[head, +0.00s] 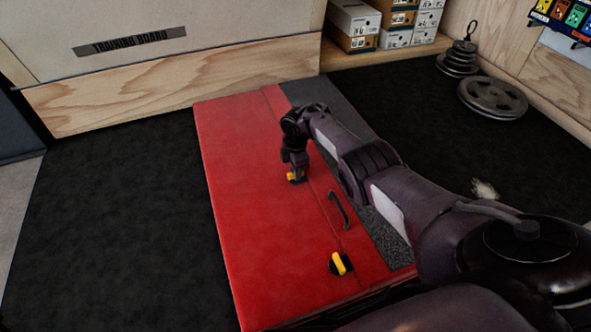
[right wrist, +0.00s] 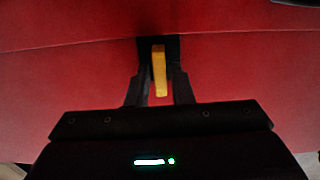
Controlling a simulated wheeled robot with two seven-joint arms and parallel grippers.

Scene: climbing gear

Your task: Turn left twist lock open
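A red padded case (head: 235,200) lies on the dark floor with two yellow-handled twist locks along its seam. The left twist lock (head: 292,177) is the farther one, partly hidden by my right gripper (head: 297,172). In the right wrist view, its yellow handle (right wrist: 159,70) points nearly along the fingers, slightly tilted, on a black base. My right gripper (right wrist: 159,92) is open, one finger on each side of the handle, with gaps showing. The other twist lock (head: 341,263) is nearer, with its yellow handle slightly tilted. My left gripper is out of view.
A black carry handle (head: 338,210) stands on the case between the locks. A wooden training board (head: 150,90) is behind it. Boxes (head: 385,22) and weight plates (head: 492,97) are at the back right. Dark floor left of the case is clear.

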